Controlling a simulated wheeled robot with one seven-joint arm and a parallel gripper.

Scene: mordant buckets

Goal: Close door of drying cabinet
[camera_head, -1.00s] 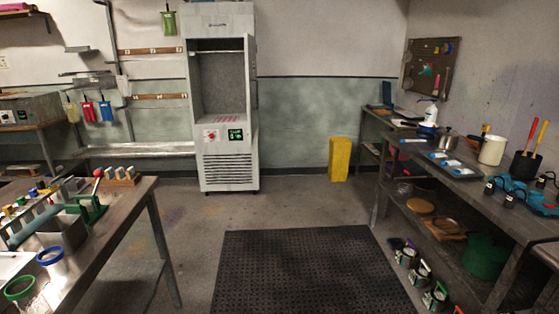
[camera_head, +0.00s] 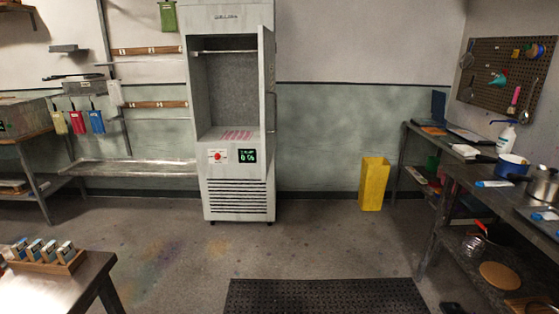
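The drying cabinet (camera_head: 238,205) is a tall grey-white unit against the back wall, a little left of the picture's middle. Its upper chamber is open to view, with a hanging rail across the top and a red-marked floor. Its door (camera_head: 268,95) stands open on the right side, seen nearly edge-on, with a handle on its right face. A red knob and a lit green display sit below the chamber, above a vented lower panel. My gripper is not in view.
A black rubber mat (camera_head: 325,297) lies on the floor ahead. A yellow bin (camera_head: 373,184) stands right of the cabinet. Metal benches stand at right and a table (camera_head: 60,290) at lower left. The floor before the cabinet is clear.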

